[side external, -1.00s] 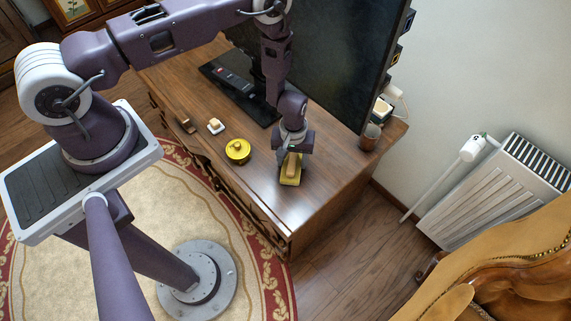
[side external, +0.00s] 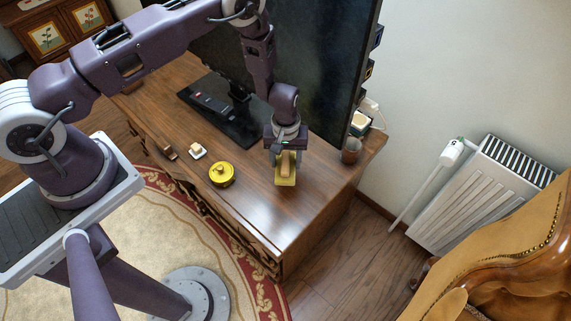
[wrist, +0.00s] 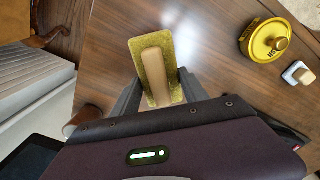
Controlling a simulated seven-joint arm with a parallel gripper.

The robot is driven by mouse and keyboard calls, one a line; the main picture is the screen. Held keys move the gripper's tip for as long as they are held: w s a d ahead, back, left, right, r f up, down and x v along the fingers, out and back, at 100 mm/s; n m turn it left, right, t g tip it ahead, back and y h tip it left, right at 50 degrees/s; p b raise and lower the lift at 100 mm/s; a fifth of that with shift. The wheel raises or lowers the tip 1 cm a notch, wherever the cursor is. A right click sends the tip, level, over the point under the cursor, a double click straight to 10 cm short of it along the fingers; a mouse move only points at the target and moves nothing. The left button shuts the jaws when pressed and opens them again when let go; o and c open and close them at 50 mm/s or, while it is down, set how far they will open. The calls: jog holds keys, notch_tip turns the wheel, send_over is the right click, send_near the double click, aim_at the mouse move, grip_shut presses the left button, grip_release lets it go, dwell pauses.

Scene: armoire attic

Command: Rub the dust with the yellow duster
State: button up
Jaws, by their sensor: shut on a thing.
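The yellow duster (side external: 285,181) is a flat yellow pad with a wooden handle. My gripper (side external: 286,155) is shut on its handle, pointing down. The pad is at the dresser top (side external: 240,205), near its right end; whether it touches the wood I cannot tell. In the wrist view the duster (wrist: 173,82) sits between my gripper's fingers (wrist: 156,95), its pad reaching out beyond them. I cannot make out any dust on the wood; the pad and gripper hide part of the surface.
A yellow lidded tin (side external: 222,175) stands left of the duster, with a small white-based block (side external: 197,151) and a brown piece (side external: 168,152) beyond. A large screen (side external: 300,75) stands behind. A cup (side external: 351,151) is at the back right. Bare wood lies in front.

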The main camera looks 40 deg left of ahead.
jog(key=shift+r, duration=1.3)
jog(key=shift+a, duration=0.15)
